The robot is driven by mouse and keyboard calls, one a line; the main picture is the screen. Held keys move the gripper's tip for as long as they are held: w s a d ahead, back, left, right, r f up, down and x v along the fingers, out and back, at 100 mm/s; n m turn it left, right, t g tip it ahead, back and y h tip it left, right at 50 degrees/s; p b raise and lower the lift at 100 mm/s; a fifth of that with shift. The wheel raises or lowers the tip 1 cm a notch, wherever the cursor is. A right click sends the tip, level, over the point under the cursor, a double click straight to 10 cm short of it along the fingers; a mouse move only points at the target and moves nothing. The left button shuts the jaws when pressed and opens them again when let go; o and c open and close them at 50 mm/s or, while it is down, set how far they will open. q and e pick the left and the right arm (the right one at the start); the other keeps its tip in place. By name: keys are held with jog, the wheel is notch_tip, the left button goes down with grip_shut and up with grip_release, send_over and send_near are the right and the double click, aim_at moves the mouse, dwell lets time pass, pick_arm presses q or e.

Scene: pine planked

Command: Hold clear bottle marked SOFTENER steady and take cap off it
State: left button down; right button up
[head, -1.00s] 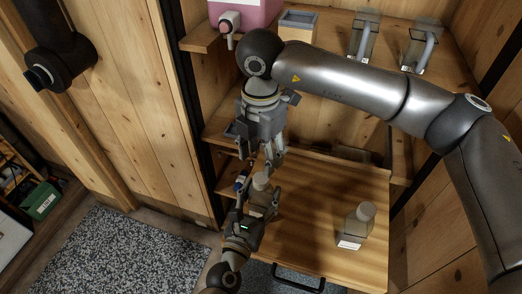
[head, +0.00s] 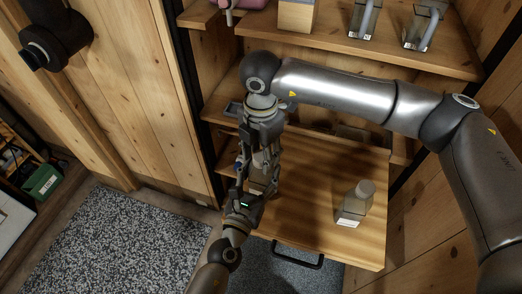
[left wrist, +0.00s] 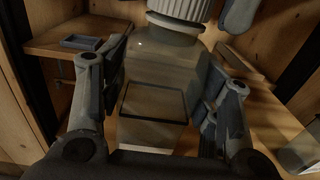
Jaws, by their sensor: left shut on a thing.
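A clear bottle with greyish contents (left wrist: 155,95) fills the middle of the left wrist view, upright, with a white ribbed cap (left wrist: 182,8) on top. Any lettering on it is not readable. My left gripper (left wrist: 160,125) is shut on the bottle's body, one finger on each side. In the head view my left gripper (head: 246,195) comes up from below and largely hides the bottle (head: 258,180). My right gripper (head: 262,163) points down over the bottle's top from behind. One of its fingers shows right of the cap in the left wrist view, with a gap between; it looks open.
A second capped bottle (head: 355,204) with a white label stands on the right of the wooden pull-out board (head: 320,230). A shelf above holds a wooden box (head: 297,16) and two clear containers with handles (head: 364,18). A dark post stands left of the board.

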jog(key=c, duration=0.7)
jog(key=n, duration=0.6)
jog(key=shift+c, duration=0.2)
jog(key=n, duration=0.7)
jog(key=shift+r, duration=0.1)
jog(key=n, duration=0.6)
jog(key=shift+n, duration=0.4)
jog(key=n, duration=0.6)
jog(key=shift+n, duration=0.4)
jog(key=n, duration=1.6)
jog(key=shift+n, duration=0.3)
